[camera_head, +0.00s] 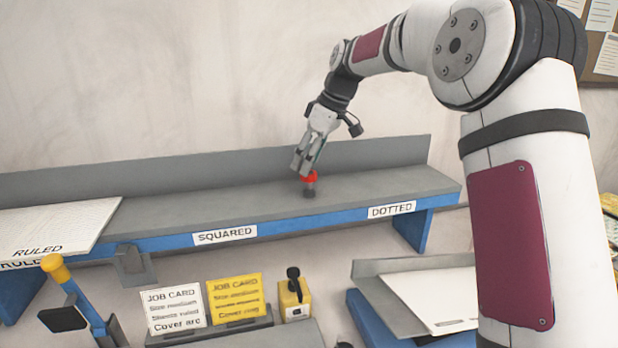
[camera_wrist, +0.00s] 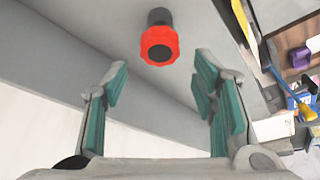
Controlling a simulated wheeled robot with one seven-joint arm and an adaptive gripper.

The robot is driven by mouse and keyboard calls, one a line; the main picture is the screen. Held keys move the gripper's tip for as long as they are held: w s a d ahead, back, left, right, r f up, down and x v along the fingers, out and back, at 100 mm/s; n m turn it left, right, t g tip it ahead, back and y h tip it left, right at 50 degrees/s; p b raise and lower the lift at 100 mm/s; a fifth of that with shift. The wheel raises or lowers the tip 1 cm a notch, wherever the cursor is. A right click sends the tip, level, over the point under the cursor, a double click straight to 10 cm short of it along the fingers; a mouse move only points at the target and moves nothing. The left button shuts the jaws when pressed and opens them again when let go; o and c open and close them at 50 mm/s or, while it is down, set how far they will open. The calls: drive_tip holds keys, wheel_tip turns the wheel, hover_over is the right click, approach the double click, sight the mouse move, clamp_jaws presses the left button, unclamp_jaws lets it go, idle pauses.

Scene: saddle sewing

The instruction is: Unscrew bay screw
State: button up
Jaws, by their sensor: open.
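The screw shows as a red scalloped knob (camera_head: 309,178) on a short dark post (camera_head: 309,191), standing on the grey shelf (camera_head: 250,200) between the SQUARED and DOTTED labels. In the wrist view the red knob (camera_wrist: 159,45) with its dark centre lies beyond the fingertips, near the top middle. My gripper (camera_head: 303,166) is tilted downward just above and left of the knob in the head view. In the wrist view my gripper (camera_wrist: 160,90) is open, with teal pads apart and nothing between them. I cannot tell from the head view whether a finger touches the knob.
A raised back panel (camera_head: 150,175) runs behind the shelf. A white RULED sheet (camera_head: 50,225) lies at its left end. Below stand a white job card (camera_head: 175,308), a yellow job card (camera_head: 235,298) and a yellow block (camera_head: 293,300) with a black knob. The shelf around the screw is clear.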

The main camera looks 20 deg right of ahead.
sight(311, 173)
drive_tip(key=m, duration=0.2)
drive_tip(key=shift+s+a+m+t+h, duration=0.1)
drive_tip(key=shift+a+m+t+h, duration=0.05)
drive_tip(key=shift+m+t+h, duration=0.2)
drive_tip(key=m+h, duration=0.1)
drive_tip(key=m, duration=0.3)
drive_tip(key=shift+t, duration=0.35)
drive_tip(key=shift+f, duration=2.55)
drive_tip(key=c, duration=1.2)
drive_tip(key=shift+n+y, duration=0.45)
drive_tip(key=shift+n, duration=1.3)
drive_tip(key=shift+c, duration=0.2)
